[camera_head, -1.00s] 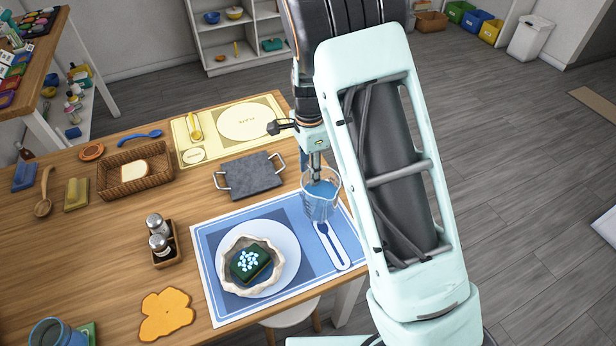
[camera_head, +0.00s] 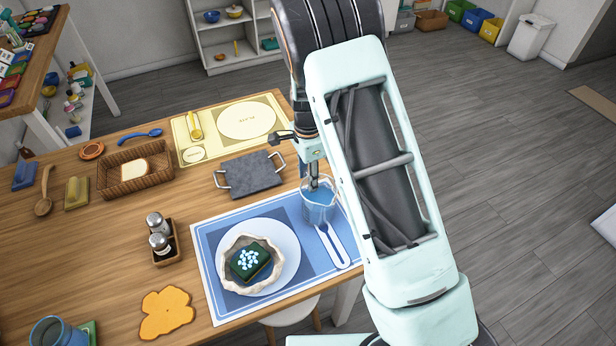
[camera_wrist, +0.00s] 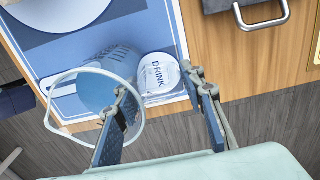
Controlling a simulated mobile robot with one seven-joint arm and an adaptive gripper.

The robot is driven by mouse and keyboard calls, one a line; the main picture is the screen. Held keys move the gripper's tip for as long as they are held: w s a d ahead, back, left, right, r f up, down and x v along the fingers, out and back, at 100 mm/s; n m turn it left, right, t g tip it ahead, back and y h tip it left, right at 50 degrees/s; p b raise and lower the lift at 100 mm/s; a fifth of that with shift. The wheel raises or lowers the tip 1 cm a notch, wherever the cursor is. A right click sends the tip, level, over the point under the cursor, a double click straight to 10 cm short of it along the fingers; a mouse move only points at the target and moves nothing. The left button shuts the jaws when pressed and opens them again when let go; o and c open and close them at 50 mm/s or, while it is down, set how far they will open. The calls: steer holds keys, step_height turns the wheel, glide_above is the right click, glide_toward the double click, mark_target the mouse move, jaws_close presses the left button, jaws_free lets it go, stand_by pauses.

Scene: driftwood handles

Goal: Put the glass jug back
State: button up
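The clear glass jug (camera_head: 318,208), blue inside, is at the upper right of the blue place mat (camera_head: 215,262). In the wrist view the jug (camera_wrist: 78,82) overlaps the left edge of the mat's round "DRINK" mark (camera_wrist: 160,75), most of which shows bare. My gripper (camera_head: 314,182) is at the jug's rim. In the wrist view my gripper (camera_wrist: 168,118) has its fingers wide apart, one within the rim's outline and one outside it. Nothing looks pinched. Whether the jug's base fully rests on the mat is hard to tell.
A white plate (camera_head: 287,275) with a bowl and dark green food lies on the mat, left of a blue-and-white utensil (camera_head: 332,246). A grey slab with metal handles (camera_head: 250,173) is behind. A shaker caddy (camera_head: 167,256) and bread basket (camera_head: 112,188) stand left. The table's right edge is close.

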steer(key=o, duration=0.4)
steer(key=shift+c, duration=0.2)
steer(key=shift+r, duration=0.1)
step_height(320, 180, up, 12)
steer(key=shift+r, duration=0.1)
stand_by(0.4)
